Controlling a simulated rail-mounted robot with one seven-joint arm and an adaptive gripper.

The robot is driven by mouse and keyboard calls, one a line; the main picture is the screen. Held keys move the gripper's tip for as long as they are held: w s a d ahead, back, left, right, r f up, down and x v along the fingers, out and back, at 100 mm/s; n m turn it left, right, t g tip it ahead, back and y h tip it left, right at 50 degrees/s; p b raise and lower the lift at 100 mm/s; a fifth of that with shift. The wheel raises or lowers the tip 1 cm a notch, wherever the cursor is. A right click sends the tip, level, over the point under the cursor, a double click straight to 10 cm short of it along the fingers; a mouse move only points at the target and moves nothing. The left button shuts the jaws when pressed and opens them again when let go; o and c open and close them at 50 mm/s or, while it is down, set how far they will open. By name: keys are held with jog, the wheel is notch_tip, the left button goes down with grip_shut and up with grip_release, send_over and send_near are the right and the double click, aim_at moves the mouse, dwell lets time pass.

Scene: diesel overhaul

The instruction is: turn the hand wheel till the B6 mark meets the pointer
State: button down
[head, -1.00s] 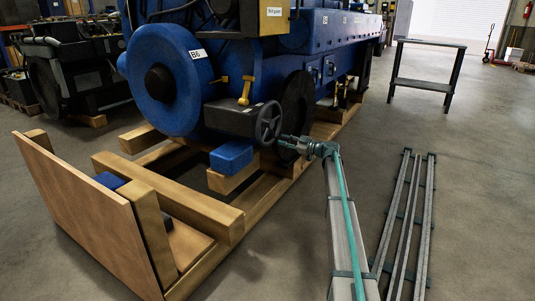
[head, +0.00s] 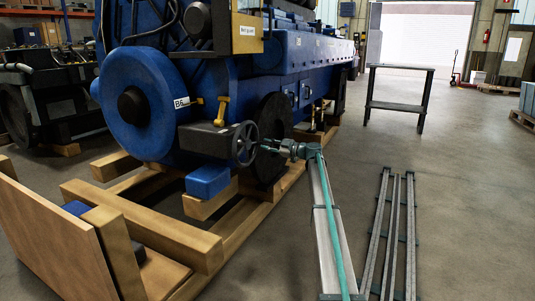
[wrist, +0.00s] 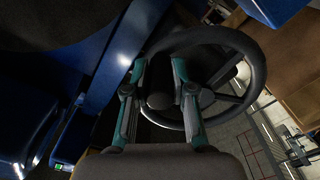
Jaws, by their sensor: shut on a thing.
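The blue flywheel (head: 150,75) on the engine's end carries a white B6 mark (head: 181,102) at its right edge. The B6 mark is level with the small yellow pointer (head: 198,100) and right beside its tip. The dark hand wheel (head: 236,146) stands on the grey gearbox (head: 205,138) below. My gripper (head: 268,146) reaches it from the right. In the wrist view, my gripper (wrist: 160,90) is shut on the dark handle knob (wrist: 160,101), one finger each side. The wheel's rim (wrist: 228,36) curves behind and right of the fingers.
A yellow bracket (head: 222,110) stands above the gearbox. A wooden pallet frame (head: 140,225) lies under and in front of the engine. Metal rails (head: 395,235) lie on the floor to the right. A dark bench (head: 400,105) stands farther back, with clear floor around it.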

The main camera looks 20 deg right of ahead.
jog(key=shift+d+r+n+b, duration=0.1)
jog(key=shift+r+n+b, duration=0.25)
jog(key=shift+n, duration=0.15)
jog(key=c, duration=1)
grip_release()
jog(key=shift+o, duration=0.2)
jog(key=shift+s+d, duration=0.1)
jog(key=v, duration=1.1)
jog(key=shift+s+d, duration=0.25)
